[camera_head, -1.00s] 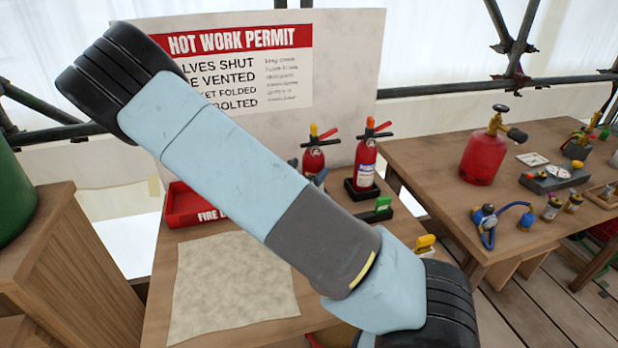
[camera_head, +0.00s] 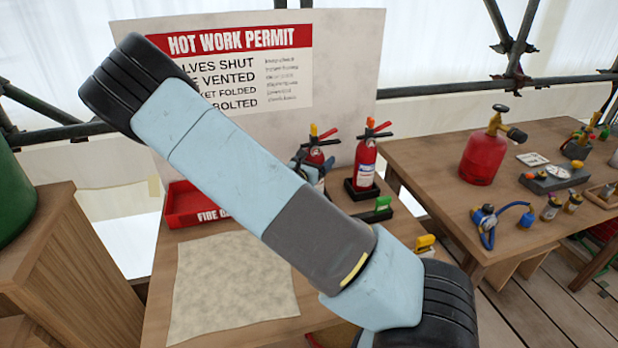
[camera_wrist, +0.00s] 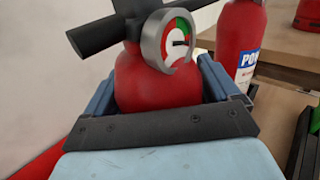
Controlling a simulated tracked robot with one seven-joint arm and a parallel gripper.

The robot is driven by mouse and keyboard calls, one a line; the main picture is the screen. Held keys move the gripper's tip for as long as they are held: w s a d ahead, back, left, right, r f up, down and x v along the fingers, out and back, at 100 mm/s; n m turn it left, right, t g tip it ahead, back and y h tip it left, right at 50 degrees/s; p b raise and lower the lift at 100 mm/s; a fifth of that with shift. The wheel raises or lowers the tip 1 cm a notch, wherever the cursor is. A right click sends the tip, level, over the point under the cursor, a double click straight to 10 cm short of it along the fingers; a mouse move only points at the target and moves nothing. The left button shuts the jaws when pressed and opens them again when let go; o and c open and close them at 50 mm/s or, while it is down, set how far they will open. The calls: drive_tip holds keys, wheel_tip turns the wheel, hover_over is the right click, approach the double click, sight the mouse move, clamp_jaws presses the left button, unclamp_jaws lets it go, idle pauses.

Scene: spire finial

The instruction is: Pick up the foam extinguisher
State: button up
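A red extinguisher (camera_head: 314,156) with a black head and a yellow-orange top stands at the back of the near table. Its label is hidden, so I cannot read its type. The wrist view shows its rounded red shoulder (camera_wrist: 155,85), its black lever and a round gauge. My gripper (camera_head: 309,170) is at this extinguisher, with one finger on each side of its body. The wrist view shows the spread fingers (camera_wrist: 158,88); I cannot tell whether they touch it. A second red extinguisher (camera_head: 366,165) stands to the right; its label begins "PO" in the wrist view (camera_wrist: 240,42).
The second extinguisher stands in a black base close to the right finger. A red tray (camera_head: 184,208) and a beige cloth (camera_head: 225,290) lie to the left. A green-tagged black item (camera_head: 380,209) lies in front. A sign board (camera_head: 350,60) stands behind.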

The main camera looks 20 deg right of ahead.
clamp_jaws()
idle(0.7)
